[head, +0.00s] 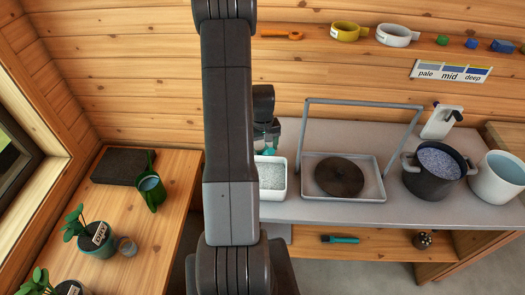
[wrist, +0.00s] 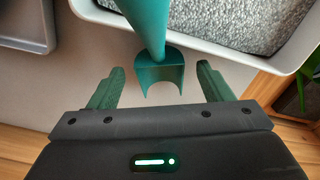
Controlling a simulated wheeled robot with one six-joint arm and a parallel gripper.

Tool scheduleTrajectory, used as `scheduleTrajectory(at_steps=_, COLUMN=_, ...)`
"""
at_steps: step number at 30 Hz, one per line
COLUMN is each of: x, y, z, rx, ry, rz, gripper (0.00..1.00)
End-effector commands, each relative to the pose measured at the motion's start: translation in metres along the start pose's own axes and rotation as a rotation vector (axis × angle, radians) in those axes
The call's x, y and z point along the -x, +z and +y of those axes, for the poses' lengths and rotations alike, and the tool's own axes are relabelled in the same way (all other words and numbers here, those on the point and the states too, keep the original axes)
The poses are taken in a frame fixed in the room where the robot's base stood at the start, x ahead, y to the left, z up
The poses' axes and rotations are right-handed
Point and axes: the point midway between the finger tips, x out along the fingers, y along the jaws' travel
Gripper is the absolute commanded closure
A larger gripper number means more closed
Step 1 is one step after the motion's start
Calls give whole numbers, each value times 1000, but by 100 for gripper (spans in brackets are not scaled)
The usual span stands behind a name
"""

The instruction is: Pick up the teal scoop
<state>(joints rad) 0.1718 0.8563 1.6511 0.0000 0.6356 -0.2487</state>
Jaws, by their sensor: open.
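The teal scoop (wrist: 157,35) shows in the wrist view as a handle running down from the top edge to a forked end. This end lies between the tips of my gripper (wrist: 160,82), with a gap on each side. My gripper is open, its green fingers apart and not touching the scoop. The scoop's far end is out of the wrist view. In the head view my gripper (head: 266,131) is above the white tub (head: 271,194), partly hidden by my arm. A bit of teal (head: 262,151) shows below it, probably the scoop.
The tub holds grey granules. To its right on the grey counter are a framed tray (head: 376,192) with a dark disc, a dark pot (head: 433,190) and a white pot (head: 499,180). A teal-handled tool (head: 340,239) lies on the shelf below. Plants stand at left.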

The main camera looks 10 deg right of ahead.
Motion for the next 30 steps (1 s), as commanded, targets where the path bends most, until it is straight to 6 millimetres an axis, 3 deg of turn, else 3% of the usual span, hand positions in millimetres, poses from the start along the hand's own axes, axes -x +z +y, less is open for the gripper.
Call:
scheduleTrajectory(at_steps=10, x=-6, y=0, z=0, rx=0, ry=0, rz=1, gripper=27)
scheduleTrajectory(at_steps=18, x=-6, y=0, z=0, rx=0, ry=0, rz=2, gripper=76)
scheduleTrajectory(at_steps=26, x=-4, y=0, z=0, rx=0, ry=1, rz=2, gripper=80)
scheduleTrajectory(at_steps=30, x=6, y=-1, z=0, rx=0, ry=1, rz=4, gripper=80)
